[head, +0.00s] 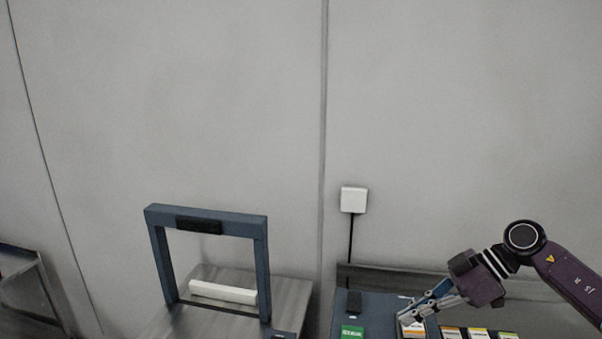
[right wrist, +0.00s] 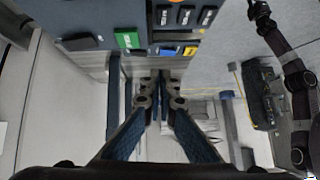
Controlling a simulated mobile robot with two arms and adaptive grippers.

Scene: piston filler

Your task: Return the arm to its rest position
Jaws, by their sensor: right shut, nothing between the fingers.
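My right arm (head: 570,283) comes in from the right in the head view, with its gripper (head: 410,313) pointing down and left over the blue-grey panel (head: 377,308). The fingers are together and empty. The fingertips overlap an orange-and-white labelled block (head: 413,330) in the picture; I cannot tell whether they touch it. In the right wrist view the closed fingers (right wrist: 159,104) show at the centre, with the panel beyond them. My left gripper is not in view.
A green block (head: 352,331) and several labelled blocks sit on the panel. A blue-grey frame (head: 208,218) stands left over a metal surface with a white bar (head: 223,292). A white box (head: 353,200) is on the wall.

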